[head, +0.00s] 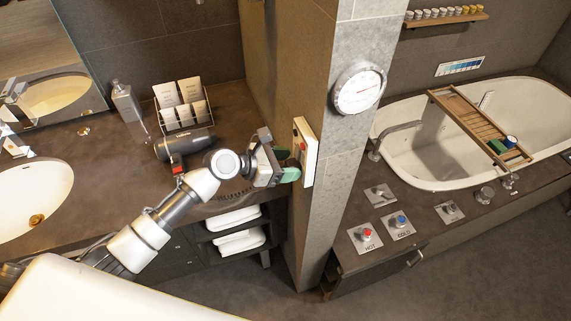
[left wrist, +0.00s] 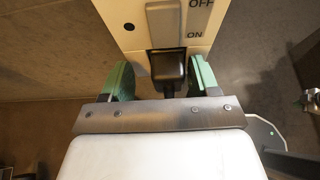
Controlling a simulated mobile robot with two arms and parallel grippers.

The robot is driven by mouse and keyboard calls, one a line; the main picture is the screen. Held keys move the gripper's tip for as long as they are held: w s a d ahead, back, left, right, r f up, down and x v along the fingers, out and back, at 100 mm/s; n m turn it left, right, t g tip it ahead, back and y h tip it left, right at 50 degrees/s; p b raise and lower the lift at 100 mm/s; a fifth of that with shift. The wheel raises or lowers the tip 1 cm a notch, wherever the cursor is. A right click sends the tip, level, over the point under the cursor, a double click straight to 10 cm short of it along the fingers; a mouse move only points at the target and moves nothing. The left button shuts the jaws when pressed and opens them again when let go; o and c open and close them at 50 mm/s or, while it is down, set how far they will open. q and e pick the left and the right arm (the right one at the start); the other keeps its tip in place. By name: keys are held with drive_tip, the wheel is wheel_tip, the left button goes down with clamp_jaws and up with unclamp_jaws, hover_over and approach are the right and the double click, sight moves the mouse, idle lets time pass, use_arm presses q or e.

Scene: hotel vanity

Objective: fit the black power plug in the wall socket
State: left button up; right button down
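The black power plug (left wrist: 168,68) is in the left wrist view, up against the lower part of the cream wall socket panel (left wrist: 132,14), below a grey switch (left wrist: 165,18) beside OFF and ON marks. Its cord runs back toward my wrist. How deep the plug sits cannot be seen. My left gripper (left wrist: 162,80) is open, with its green fingers on either side of the plug. A gap shows on the plug's left; the right finger is very close to it. In the head view my left gripper (head: 288,165) is at the socket panel (head: 308,152), and the plug is hidden. My right gripper is not in view.
A dark hair dryer (head: 184,144) lies on the vanity counter (head: 225,100) near a card rack (head: 182,108) and a soap bottle (head: 126,102). The panel is on a narrow tiled pillar (head: 335,130). A bathtub (head: 425,150) is to the right.

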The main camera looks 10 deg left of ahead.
use_arm(q)
drive_tip(key=shift+s+d, duration=0.3)
drive_tip(key=shift+d, duration=0.1)
drive_tip(key=b+v, duration=0.3)
drive_tip(key=v, duration=0.8)
drive_tip(key=shift+w+a, duration=0.15)
drive_tip(key=shift+w, duration=0.1)
drive_tip(key=shift+a, duration=0.1)
